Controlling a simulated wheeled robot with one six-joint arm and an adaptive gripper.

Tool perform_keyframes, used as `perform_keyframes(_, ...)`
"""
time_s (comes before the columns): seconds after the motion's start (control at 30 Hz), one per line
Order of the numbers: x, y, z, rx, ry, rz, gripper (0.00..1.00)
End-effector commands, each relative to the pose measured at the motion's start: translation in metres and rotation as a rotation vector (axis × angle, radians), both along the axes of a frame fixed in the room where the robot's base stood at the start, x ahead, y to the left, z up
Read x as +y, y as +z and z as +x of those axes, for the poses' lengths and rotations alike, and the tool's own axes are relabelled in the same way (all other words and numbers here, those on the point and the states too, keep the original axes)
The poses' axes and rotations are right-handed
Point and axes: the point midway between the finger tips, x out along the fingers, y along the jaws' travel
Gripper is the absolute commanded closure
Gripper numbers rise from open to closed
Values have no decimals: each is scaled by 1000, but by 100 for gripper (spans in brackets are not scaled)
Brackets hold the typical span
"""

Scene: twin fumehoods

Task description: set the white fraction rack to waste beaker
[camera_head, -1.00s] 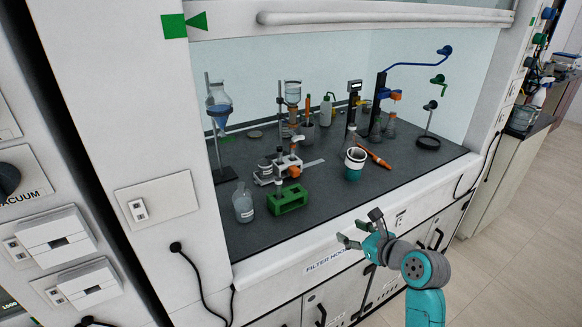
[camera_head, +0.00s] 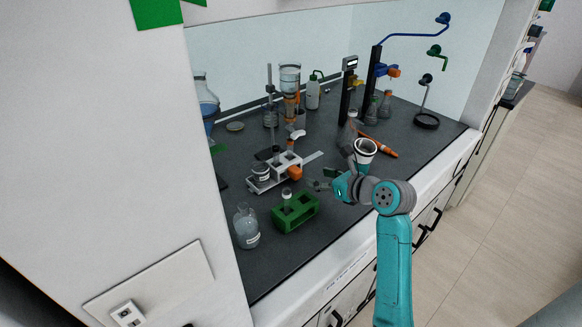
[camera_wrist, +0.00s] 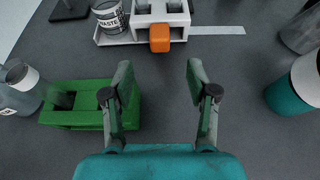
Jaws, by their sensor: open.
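The white fraction rack (camera_head: 286,164) stands on the hood's dark worktop, with an orange block (camera_head: 295,173) on its near side. The waste beaker (camera_head: 261,171), labelled WASTE, stands at the rack's left; the label shows in the wrist view (camera_wrist: 111,20). My gripper (camera_head: 320,180) is open and empty, on the near right side of the rack. In the wrist view its fingers (camera_wrist: 160,78) point toward the orange block, apart from it.
A green block rack (camera_head: 296,212) stands close to the left finger, with a clear bottle (camera_head: 246,228) beyond it. A teal-banded cup (camera_wrist: 297,85) stands to the right. A flat pale strip (camera_head: 313,157) extends right from the rack. Bare worktop lies between my fingers.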

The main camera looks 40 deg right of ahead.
Motion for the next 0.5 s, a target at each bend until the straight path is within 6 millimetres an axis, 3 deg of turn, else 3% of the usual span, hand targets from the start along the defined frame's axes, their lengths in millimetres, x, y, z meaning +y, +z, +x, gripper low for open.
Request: perform_keyframes(0.5,4,-31,74,1,2,0,42)
